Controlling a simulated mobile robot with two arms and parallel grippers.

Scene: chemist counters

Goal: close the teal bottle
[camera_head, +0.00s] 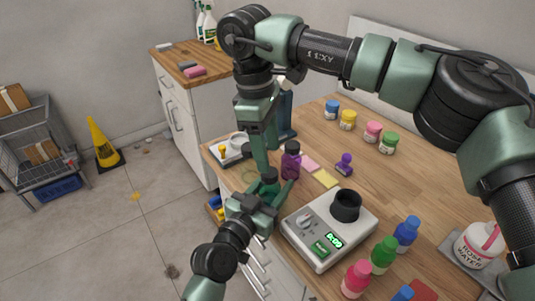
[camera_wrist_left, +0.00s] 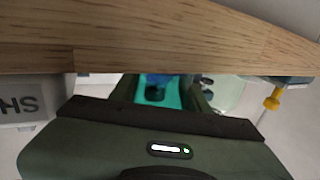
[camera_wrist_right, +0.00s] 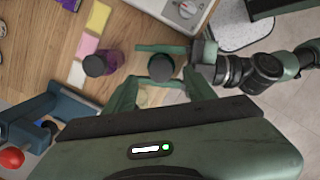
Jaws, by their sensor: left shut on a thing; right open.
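The teal bottle (camera_head: 268,188) is held upright near the counter's left edge. Its dark round cap (camera_wrist_right: 161,68) sits on top in the right wrist view; whether it is fully seated cannot be told. My left gripper (camera_head: 262,196) is shut on the bottle body, and teal shows between its fingers in the left wrist view (camera_wrist_left: 176,92). My right gripper (camera_wrist_right: 162,86) points down from above and is open, its fingers on either side of the cap. In the head view the fingers partly hide the bottle.
A purple bottle (camera_head: 291,162) stands close beside the right gripper. A white scale-like device (camera_head: 320,238) with a black cup (camera_head: 346,205) is nearby. Green (camera_head: 384,254), blue (camera_head: 406,232) and pink (camera_head: 356,278) bottles stand at the front right. A purple stamp (camera_head: 344,165) lies behind.

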